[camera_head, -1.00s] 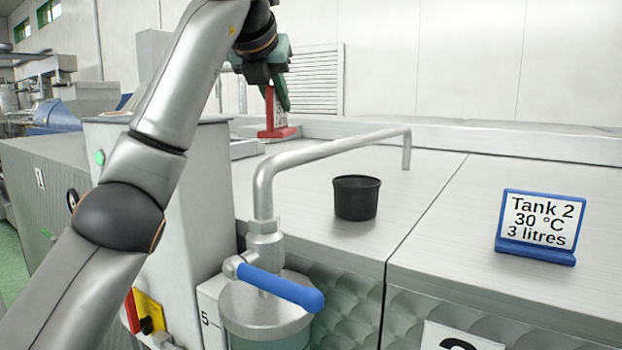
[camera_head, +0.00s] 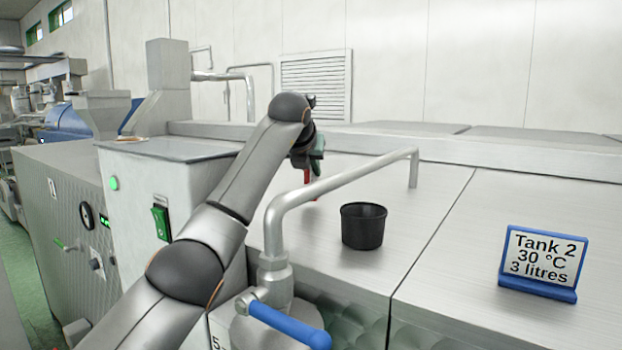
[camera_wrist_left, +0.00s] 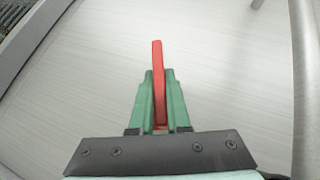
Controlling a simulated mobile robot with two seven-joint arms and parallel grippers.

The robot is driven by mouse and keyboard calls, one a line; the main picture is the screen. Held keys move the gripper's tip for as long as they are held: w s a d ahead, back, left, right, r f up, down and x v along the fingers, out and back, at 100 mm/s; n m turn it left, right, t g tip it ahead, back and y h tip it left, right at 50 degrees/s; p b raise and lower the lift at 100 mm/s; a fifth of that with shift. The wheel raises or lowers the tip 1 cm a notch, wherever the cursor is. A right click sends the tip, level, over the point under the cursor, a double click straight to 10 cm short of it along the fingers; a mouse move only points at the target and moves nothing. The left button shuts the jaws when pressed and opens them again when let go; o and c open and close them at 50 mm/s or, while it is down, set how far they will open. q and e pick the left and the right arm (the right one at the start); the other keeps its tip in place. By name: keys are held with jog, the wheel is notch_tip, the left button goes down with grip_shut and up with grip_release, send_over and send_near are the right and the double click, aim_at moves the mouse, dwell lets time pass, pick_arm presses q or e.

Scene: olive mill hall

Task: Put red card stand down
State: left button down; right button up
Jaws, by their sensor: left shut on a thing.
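The red card stand (camera_head: 307,179) is mostly hidden behind my left arm and gripper in the head view; only a narrow red strip shows. In the left wrist view the red card stand (camera_wrist_left: 157,56) is seen edge-on as a red strip between green fingers. My left gripper (camera_head: 316,158) is shut on it, above the brushed steel tank top behind the bent pipe. The fingers also show in the left wrist view (camera_wrist_left: 158,98). I cannot tell whether the stand touches the steel. Its card face is hidden. My right gripper is not in view.
A bent steel pipe (camera_head: 335,184) with a blue-handled tap (camera_head: 290,325) crosses in front of the gripper. A black cup (camera_head: 363,228) stands right of it. A blue card stand reading Tank 2 (camera_head: 540,262) stands on the right tank. Bare steel lies around the cup.

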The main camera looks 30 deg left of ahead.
pick_arm(q)
jog(key=shift+f, duration=1.45)
jog(key=shift+f, duration=0.1)
jog(key=c, duration=0.9)
grip_release()
jog(key=b+v, duration=0.3)
jog(key=v, duration=0.9)
